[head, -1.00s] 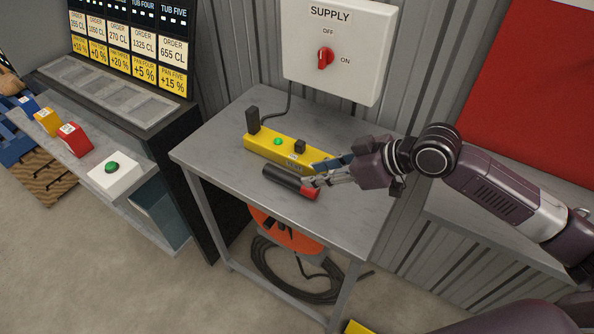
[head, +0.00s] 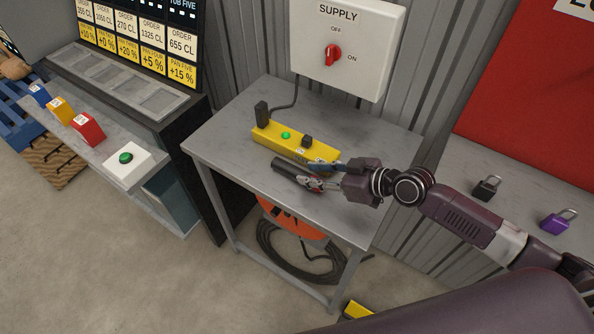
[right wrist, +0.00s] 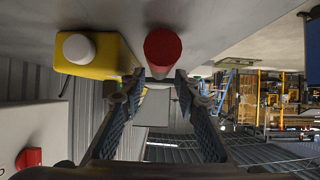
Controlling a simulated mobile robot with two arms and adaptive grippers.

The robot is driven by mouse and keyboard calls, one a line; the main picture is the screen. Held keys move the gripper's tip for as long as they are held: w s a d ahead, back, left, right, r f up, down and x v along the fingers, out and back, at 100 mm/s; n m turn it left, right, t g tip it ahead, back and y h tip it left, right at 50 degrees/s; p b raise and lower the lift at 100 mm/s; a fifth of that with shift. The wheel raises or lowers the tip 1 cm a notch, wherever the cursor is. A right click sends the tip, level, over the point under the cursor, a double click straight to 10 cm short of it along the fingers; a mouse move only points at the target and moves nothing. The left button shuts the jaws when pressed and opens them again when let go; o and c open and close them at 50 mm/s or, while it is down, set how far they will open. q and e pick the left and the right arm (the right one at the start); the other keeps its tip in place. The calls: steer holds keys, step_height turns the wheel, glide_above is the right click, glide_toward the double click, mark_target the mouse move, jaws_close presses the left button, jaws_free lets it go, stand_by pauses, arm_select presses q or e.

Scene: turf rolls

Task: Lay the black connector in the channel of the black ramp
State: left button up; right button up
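A black cylinder with a red end (head: 290,172) lies on the grey table; I cannot tell whether it is the black connector. My right gripper (head: 322,184) is at its red end, fingers pointing along it. In the right wrist view, the red end (right wrist: 163,50) shows just beyond and between the spread fingertips (right wrist: 158,76), and the fingers are not closed on it. A small black block (head: 307,141) and a black plug (head: 262,113) with a cable sit on the yellow power strip (head: 270,136) behind. I make out no black ramp. My left gripper is not in view.
The grey table (head: 220,150) is clear at its left and front. A white supply box (head: 365,45) with a red knob hangs behind. A black padlock (head: 487,188) and a purple padlock (head: 558,221) stand on the right bench. An orange reel (head: 290,220) is below the table.

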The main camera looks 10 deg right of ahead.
mark_target(302, 172)
steer(key=shift+p+x, duration=0.5)
steer(key=shift+x, duration=2.3)
steer(key=shift+d+r, duration=0.1)
jaws_close()
